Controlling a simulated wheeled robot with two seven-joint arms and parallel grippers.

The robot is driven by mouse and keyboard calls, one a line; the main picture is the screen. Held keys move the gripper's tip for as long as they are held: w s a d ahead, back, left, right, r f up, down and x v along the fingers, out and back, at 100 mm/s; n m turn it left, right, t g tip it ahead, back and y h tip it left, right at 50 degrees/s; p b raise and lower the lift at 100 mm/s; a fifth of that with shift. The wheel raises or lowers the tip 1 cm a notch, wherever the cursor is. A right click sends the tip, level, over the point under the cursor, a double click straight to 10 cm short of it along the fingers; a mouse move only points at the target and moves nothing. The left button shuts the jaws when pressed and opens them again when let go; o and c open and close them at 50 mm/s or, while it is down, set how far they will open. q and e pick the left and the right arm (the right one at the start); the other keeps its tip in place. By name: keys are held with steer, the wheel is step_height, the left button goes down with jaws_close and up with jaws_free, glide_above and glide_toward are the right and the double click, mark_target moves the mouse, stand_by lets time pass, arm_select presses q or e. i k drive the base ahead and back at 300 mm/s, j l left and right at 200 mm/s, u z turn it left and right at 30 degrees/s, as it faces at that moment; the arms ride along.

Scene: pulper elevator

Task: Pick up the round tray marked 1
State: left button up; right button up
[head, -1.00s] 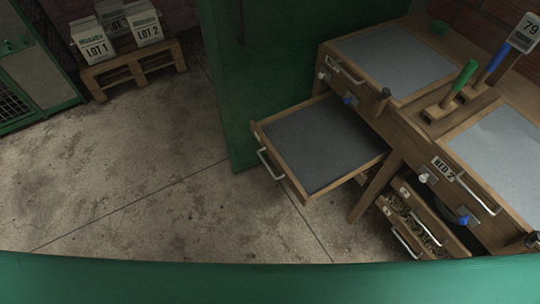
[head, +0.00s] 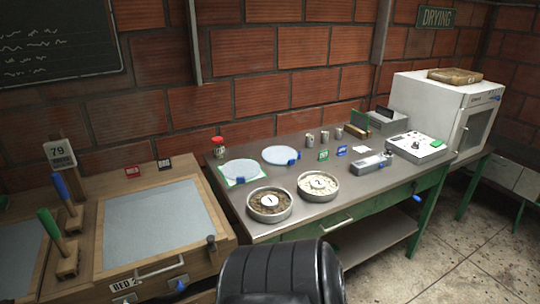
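The round tray marked 1 (head: 269,205) sits near the front left corner of the grey-topped bench. It is a shallow metal pan filled with brown material, with a white round label "1" in the middle. A similar round tray marked 2 (head: 318,186), with paler contents, stands just right of it and slightly farther back. Neither of my grippers shows in the head view. A black ribbed part at the bottom middle, in front of the bench, looks like mine.
The bench (head: 300,148) also holds two pale discs (head: 242,171), a red-lidded jar (head: 218,146), several small cups and a white device (head: 415,147). A white drying cabinet (head: 440,110) stands at right. The wooden bed 2 (head: 160,225) adjoins on the left. Floor is clear at lower right.

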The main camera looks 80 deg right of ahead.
mark_target(268, 205)
steer(key=z, duration=2.65)
steer(key=i+l+z, duration=0.2)
steer(key=i, duration=0.45)
steer(key=k+j, duration=0.05)
steer(key=j, duration=0.05)
